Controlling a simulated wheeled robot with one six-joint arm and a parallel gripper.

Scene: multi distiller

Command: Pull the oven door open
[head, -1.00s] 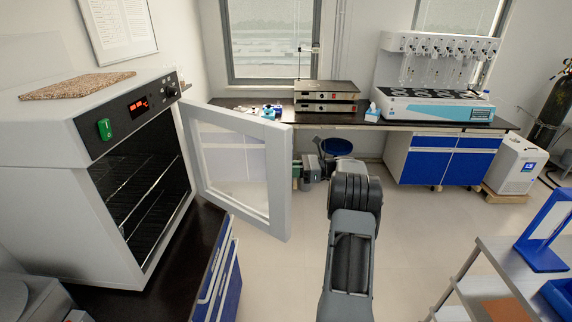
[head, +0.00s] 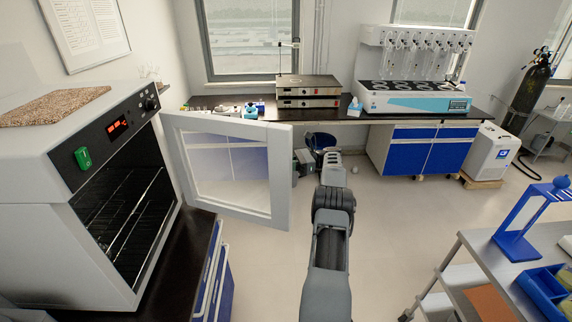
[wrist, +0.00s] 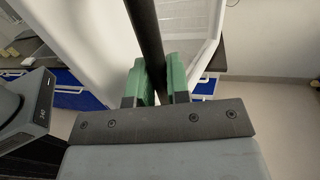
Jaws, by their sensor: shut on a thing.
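The oven (head: 95,220) stands at the left in the head view, with its dark chamber and wire racks showing. Its door (head: 273,185), a white frame with a glass pane, is swung wide open on its hinge and reaches out to the right. In the wrist view, my gripper (wrist: 160,82) has its green fingers shut on the dark bar of the door handle (wrist: 146,35). The door's white frame and pane show behind the bar. In the head view my arm reaches forward right of the door, and the gripper itself is hidden.
The oven sits on a dark-topped bench (head: 180,260) with blue drawers. A far bench (head: 340,110) holds hotplates and a white-blue distiller (head: 415,98). A metal table (head: 450,265) with a blue stand is at right. The floor between is clear.

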